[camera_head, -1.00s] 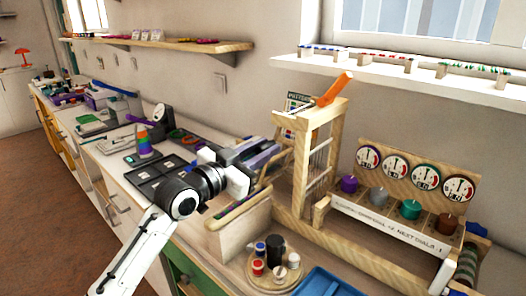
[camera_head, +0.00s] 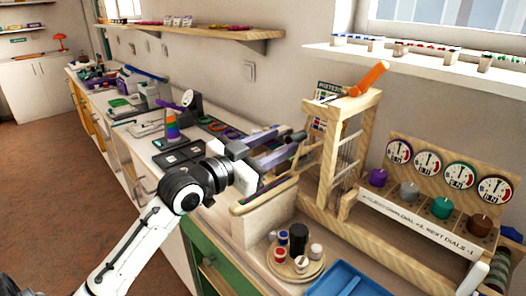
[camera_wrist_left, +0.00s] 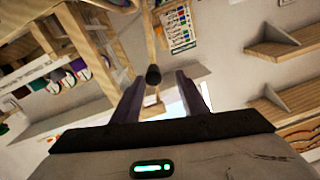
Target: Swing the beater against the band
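A wooden loom-like frame (camera_head: 333,160) with upright strings stands right of my left gripper in the head view. In the left wrist view, a wooden bar with a dark round end (camera_wrist_left: 153,75), perhaps the beater, lies just beyond my fingertips, between their lines. My left gripper (camera_head: 288,142) is open, with no contact visible; its two fingers also show apart in the left wrist view (camera_wrist_left: 163,90). A narrow coloured strip (camera_head: 262,197), perhaps the band, runs along the pale wooden box below the gripper, partly hidden.
An orange-handled thing (camera_head: 369,78) lies on the frame's top. A dial board (camera_head: 445,170) with coloured knobs stands right. A round tray of pots (camera_head: 278,272) and a blue tray (camera_head: 350,284) sit in front. A rainbow cone (camera_head: 172,127) stands behind left.

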